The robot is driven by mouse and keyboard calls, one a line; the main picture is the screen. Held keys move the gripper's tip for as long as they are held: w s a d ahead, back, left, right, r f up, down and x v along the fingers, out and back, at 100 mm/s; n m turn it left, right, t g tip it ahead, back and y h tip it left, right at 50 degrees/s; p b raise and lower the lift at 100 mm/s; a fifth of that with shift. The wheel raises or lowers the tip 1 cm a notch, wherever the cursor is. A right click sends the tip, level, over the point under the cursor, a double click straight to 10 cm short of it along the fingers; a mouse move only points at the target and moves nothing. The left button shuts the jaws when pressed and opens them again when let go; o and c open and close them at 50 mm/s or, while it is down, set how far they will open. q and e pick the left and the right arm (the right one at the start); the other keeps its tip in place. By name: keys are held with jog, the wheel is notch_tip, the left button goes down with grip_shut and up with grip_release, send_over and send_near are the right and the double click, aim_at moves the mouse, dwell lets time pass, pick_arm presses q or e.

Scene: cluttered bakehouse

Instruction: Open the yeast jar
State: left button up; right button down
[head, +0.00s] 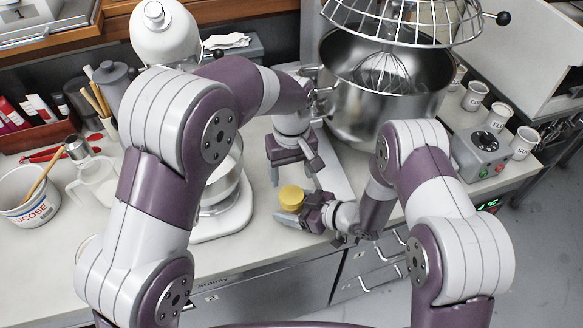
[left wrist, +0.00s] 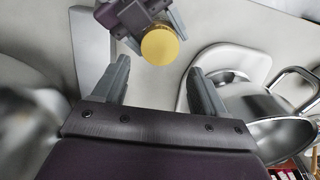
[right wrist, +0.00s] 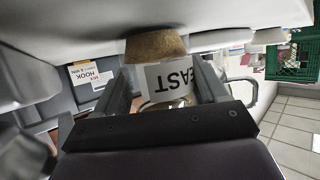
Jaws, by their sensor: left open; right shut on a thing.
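The yeast jar shows in the head view as a round yellow lid (head: 291,197) at the counter's front edge. The lid also shows in the left wrist view (left wrist: 160,46), seen from above. In the right wrist view the jar's white label (right wrist: 168,82) reads "EAST", with a tan-brown part beside it. My right gripper (head: 301,210) is shut on the jar's body, fingers on both sides of the label. My left gripper (head: 291,172) is open and empty, above and behind the lid. In the left wrist view the lid lies just beyond its spread fingers, apart from them.
A large steel mixing bowl (head: 350,105) stands behind my grippers. A white mixer with a steel bowl (head: 222,190) is to the left. A control box (head: 480,152) and several labelled cups stand right. A glucose tub (head: 28,200) is far left. The counter's front edge is close below the jar.

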aim_at(292, 194)
pick_arm(q)
notch_tip(292, 194, down, 7)
jog(key=shift+f, duration=0.2)
jog(key=c, duration=0.9)
jog(key=n, duration=0.6)
jog(key=shift+r, duration=0.2)
jog(key=shift+r, duration=0.95)
